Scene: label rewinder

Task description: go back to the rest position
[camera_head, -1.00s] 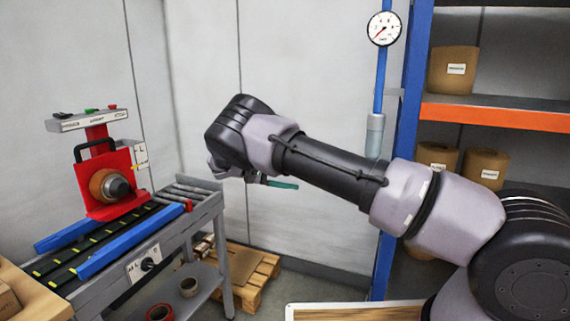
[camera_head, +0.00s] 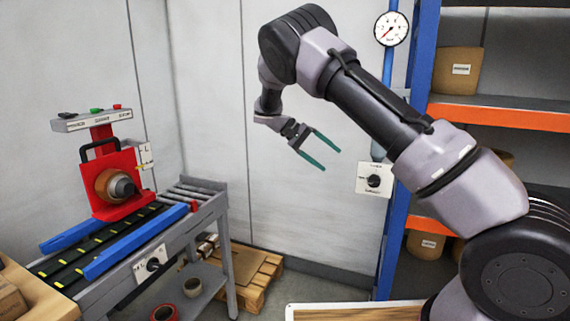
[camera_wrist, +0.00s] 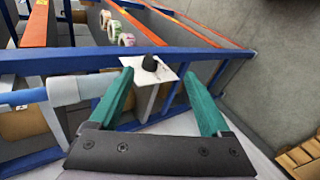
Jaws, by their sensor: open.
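My gripper (camera_head: 331,158) hangs from my raised arm in the middle of the head view, in front of the grey wall. Its two green fingers are spread apart with nothing between them. In the wrist view my gripper (camera_wrist: 160,98) is also open and empty. A white plate with a black knob (camera_head: 374,181) shows to the right of the gripper in the head view. The same knob (camera_wrist: 149,63) appears beyond the fingertips in the wrist view, apart from them.
The label rewinder (camera_head: 112,185) with its red panel stands at the left, above a conveyor (camera_head: 100,245). A pressure gauge (camera_head: 391,28) is at the top. A wooden pallet (camera_head: 255,280) lies on the floor.

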